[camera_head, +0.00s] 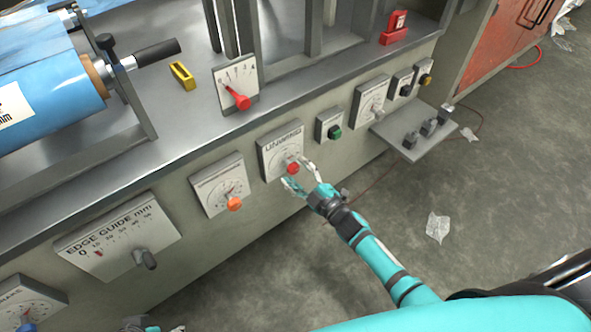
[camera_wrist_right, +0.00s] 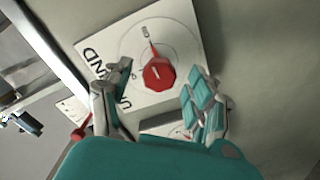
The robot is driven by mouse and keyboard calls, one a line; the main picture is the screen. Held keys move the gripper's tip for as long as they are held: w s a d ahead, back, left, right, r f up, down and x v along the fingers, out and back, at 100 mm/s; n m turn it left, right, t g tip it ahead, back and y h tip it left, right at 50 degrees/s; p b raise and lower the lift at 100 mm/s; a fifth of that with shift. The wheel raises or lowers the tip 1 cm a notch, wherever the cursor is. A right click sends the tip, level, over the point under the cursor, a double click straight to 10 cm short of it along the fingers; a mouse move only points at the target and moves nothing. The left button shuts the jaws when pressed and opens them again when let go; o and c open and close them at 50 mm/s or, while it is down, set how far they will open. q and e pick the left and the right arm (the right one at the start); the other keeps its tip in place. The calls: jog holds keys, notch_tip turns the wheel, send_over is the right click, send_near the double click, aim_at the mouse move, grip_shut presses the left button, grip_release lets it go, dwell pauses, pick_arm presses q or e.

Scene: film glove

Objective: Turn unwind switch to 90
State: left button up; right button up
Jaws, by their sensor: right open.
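The unwind switch is a round red knob (camera_wrist_right: 158,75) on a pale plate (camera_wrist_right: 185,30) with a dial and black lettering. In the head view the same red knob (camera_head: 293,168) sits low on the UNWIND plate (camera_head: 268,146) on the machine's front. My right gripper (camera_wrist_right: 160,84) is open, with one finger on each side of the knob. Gaps show between fingers and knob, so it is not gripped. In the wrist view a thin red line runs from the knob to the dial's edge; the setting is too small to read. Part of my left gripper (camera_head: 139,324) shows at the bottom edge; its fingers are unclear.
A plate with an orange knob (camera_head: 234,204) is left of the switch, and a green button (camera_head: 335,132) is right. A red lever (camera_head: 239,99) stands above. A small shelf (camera_head: 440,140) juts out at right. The floor (camera_head: 480,190) there is mostly clear.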

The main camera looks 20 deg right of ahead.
jog(key=v, duration=1)
jog(key=shift+s, duration=0.35)
jog(key=shift+d, duration=0.15)
